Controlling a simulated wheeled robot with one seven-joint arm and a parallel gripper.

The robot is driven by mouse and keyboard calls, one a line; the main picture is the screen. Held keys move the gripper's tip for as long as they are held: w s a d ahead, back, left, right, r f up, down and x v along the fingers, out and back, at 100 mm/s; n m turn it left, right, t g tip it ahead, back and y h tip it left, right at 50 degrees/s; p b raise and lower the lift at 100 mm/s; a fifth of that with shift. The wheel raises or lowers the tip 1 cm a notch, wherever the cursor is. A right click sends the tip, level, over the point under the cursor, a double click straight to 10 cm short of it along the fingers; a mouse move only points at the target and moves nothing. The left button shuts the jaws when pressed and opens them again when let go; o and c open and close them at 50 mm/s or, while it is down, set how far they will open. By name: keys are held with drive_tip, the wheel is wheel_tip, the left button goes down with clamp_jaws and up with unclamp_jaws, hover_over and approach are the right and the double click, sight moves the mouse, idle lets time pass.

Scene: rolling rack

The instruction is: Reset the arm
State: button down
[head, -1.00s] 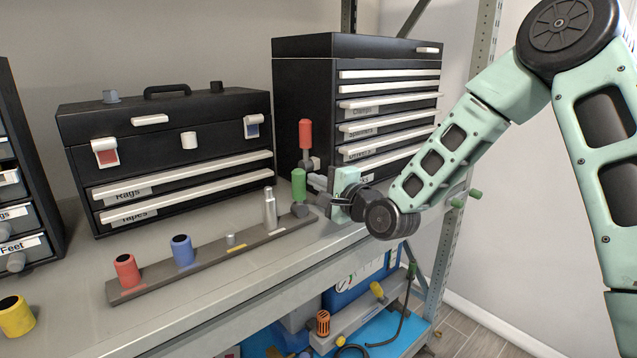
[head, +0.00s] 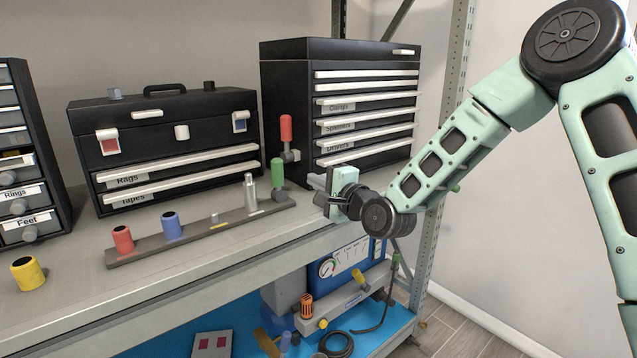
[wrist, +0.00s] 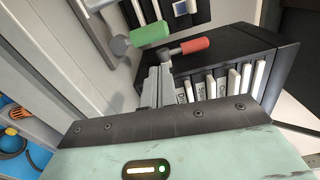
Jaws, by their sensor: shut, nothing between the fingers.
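My gripper (head: 318,182) is shut and empty, held above the right part of the shelf top, in front of the tall black drawer cabinet (head: 338,50). In the wrist view my gripper's fingers (wrist: 156,85) point toward the red-handled valve (wrist: 195,46) and the green-handled valve (wrist: 150,33). In the head view the green handle (head: 277,172) stands just left of the fingertips, and the red handle (head: 286,128) stands upright behind it. A gap between fingers and handles cannot be judged exactly.
A grey rail (head: 150,248) holds a red socket (head: 123,239), a blue socket (head: 172,226) and a silver one (head: 250,194). A yellow socket (head: 28,273) stands at left. A black toolbox (head: 165,120) is behind. A blue lower shelf (head: 385,318) holds equipment. Free room lies right of the rack.

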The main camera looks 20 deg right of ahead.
drive_tip(key=s+a+f+n+g, duration=0.35)
drive_tip(key=s+a+n, duration=0.2)
drive_tip(key=s, duration=0.25)
drive_tip(key=s+a+f+n+g, duration=0.2)
drive_tip(key=s+a+n+g, duration=0.3)
drive_tip(key=s+n, duration=0.15)
drive_tip(key=s+d+n+g+h, duration=0.3)
drive_tip(key=s+n+g, duration=0.1)
drive_tip(key=s, duration=0.9)
drive_tip(key=s+d+n+g+h, duration=0.3)
drive_tip(key=s+n, duration=0.3)
drive_tip(key=s, duration=0.8)
drive_tip(key=shift+s+f+g, duration=0.25)
drive_tip(key=shift+f+g, duration=0.2)
drive_tip(key=shift+g, duration=0.1)
